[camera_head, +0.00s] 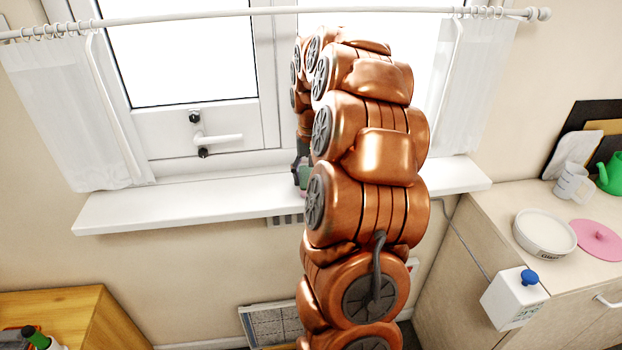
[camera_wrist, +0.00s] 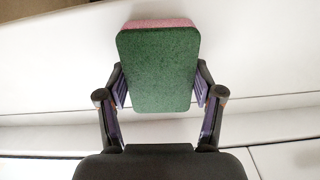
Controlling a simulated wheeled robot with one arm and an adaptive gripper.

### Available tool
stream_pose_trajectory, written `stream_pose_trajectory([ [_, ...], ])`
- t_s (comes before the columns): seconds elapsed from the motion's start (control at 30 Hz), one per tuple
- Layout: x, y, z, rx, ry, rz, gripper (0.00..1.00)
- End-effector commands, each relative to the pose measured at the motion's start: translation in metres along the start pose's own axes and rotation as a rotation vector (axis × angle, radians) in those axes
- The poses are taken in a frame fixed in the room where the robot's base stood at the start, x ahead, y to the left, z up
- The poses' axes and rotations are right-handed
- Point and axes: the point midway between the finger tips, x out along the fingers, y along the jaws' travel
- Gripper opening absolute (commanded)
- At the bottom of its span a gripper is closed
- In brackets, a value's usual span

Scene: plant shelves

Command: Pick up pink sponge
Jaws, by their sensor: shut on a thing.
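The pink sponge (camera_wrist: 157,62) shows its dark green scouring side toward the wrist camera, with a strip of pink along its top edge. My gripper (camera_wrist: 160,92) is shut on the sponge, with one finger on each side of it. In the head view my gripper (camera_head: 301,172) is small and partly hidden behind my copper-coloured arm, at the white windowsill (camera_head: 190,202). A bit of green and pink shows there. I cannot tell whether the sponge touches the sill.
The window handle (camera_head: 218,138) is left of my arm. White curtains (camera_head: 70,115) hang at both sides. At right, a counter holds a white round dish (camera_head: 545,233), a pink disc (camera_head: 597,240), a white mug (camera_head: 573,183) and a green watering can (camera_head: 610,174).

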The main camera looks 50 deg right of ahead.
Motion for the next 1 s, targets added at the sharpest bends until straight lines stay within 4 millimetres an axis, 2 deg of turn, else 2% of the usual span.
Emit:
stream_pose_trajectory([
  [0.47,-0.032,0.002,0.001,0.001,0.004,-0.001,0.55],
  [0.77,-0.033,0.028,0.025,0.002,0.001,-0.002,0.55],
  [1.0,-0.036,0.062,0.056,0.003,0.004,-0.001,0.55],
])
